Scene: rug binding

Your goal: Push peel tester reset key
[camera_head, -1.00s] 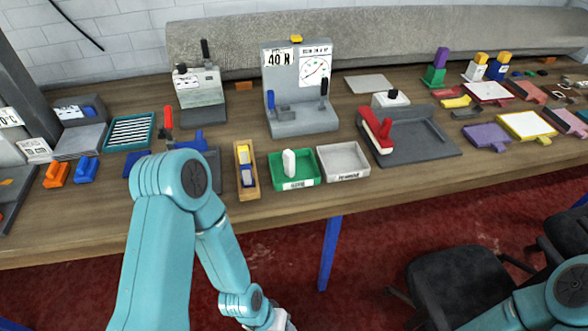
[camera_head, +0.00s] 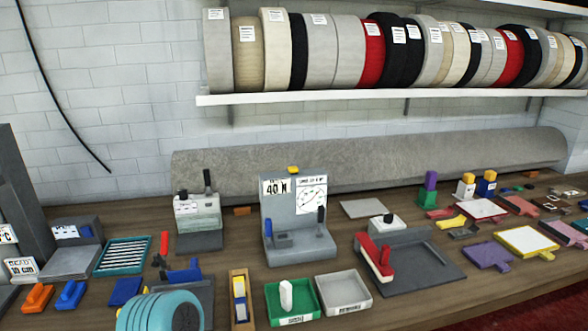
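A grey upright device that looks like the peel tester (camera_head: 284,205) stands at the middle of the workbench. It has a "40 N" label and a chart panel on its face, a black handle at its right and small grey clamps low down. A small yellow key (camera_head: 293,170) sits on its top edge; I cannot tell for certain that it is the reset key. Neither of my grippers is in view.
In front of the tester are a green tray (camera_head: 271,302) with a white piece, a light grey tray (camera_head: 361,288) and a narrow wooden box (camera_head: 232,314). A red-handled press (camera_head: 367,249) stands right; a grey-green device (camera_head: 187,229) stands left. A shelf of rolls (camera_head: 400,93) hangs above.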

